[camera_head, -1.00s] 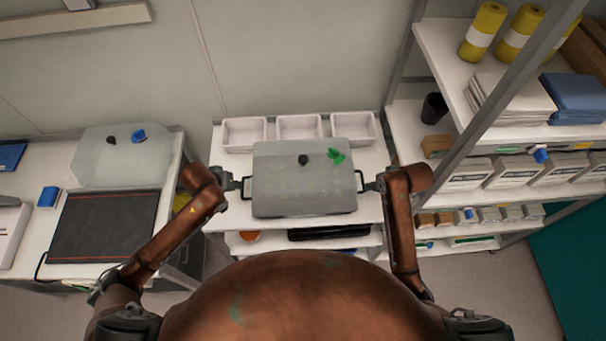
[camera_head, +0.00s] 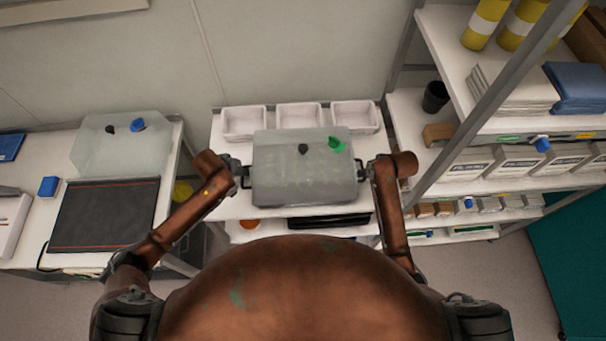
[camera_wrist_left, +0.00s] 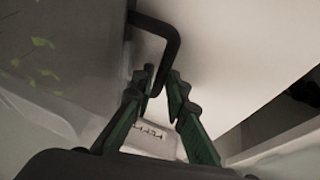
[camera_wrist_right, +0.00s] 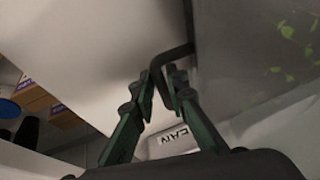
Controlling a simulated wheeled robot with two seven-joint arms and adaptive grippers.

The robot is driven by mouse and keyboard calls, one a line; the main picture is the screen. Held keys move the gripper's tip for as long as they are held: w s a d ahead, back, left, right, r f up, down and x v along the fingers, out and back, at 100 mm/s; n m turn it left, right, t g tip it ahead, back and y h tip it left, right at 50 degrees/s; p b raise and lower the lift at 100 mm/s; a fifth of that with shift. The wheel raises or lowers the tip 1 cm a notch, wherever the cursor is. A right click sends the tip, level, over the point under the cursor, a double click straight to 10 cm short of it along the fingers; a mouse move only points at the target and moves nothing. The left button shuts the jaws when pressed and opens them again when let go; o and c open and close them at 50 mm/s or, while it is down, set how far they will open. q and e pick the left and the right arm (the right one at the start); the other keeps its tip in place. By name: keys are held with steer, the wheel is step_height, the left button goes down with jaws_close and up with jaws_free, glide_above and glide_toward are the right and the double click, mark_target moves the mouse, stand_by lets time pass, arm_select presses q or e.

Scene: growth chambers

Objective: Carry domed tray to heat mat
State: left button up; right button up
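The domed tray (camera_head: 303,185) has a translucent cover with a dark knob and a green clip on top. It is at the middle white bench; I cannot tell whether it touches the surface. My left gripper (camera_head: 245,178) is closed around its left black handle, and the left wrist view shows the fingers (camera_wrist_left: 160,88) on it. My right gripper (camera_head: 363,174) is closed around the right handle, with its fingers (camera_wrist_right: 163,88) on it. Leaves show through the cover in the left wrist view (camera_wrist_left: 40,60). The black heat mat (camera_head: 105,215) with red lines lies bare on the left bench.
A clear cover (camera_head: 120,158) with a blue clip stands behind the mat. A blue block (camera_head: 48,186) is left of the mat. White bins (camera_head: 299,118) stand behind the tray. A gap separates the two benches. A loaded shelf rack (camera_head: 470,130) closes the right side.

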arm_select(q)
steer(key=shift+w+d+f, duration=0.1)
steer(key=shift+w+f, duration=0.05)
steer(key=shift+f, duration=0.35)
arm_select(e)
steer(key=shift+w+a+f, duration=0.1)
steer(key=shift+w+f, duration=0.1)
steer(key=shift+f, duration=0.3)
arm_select(q)
steer(key=shift+c, duration=0.6)
arm_select(e)
steer(key=shift+c, duration=0.7)
arm_select(q)
jaws_close()
arm_select(e)
jaws_close()
arm_select(q)
steer(key=shift+w+r, duration=0.15)
steer(key=shift+r, duration=0.1)
arm_select(e)
steer(key=shift+w+r, duration=0.1)
steer(key=shift+r, duration=0.15)
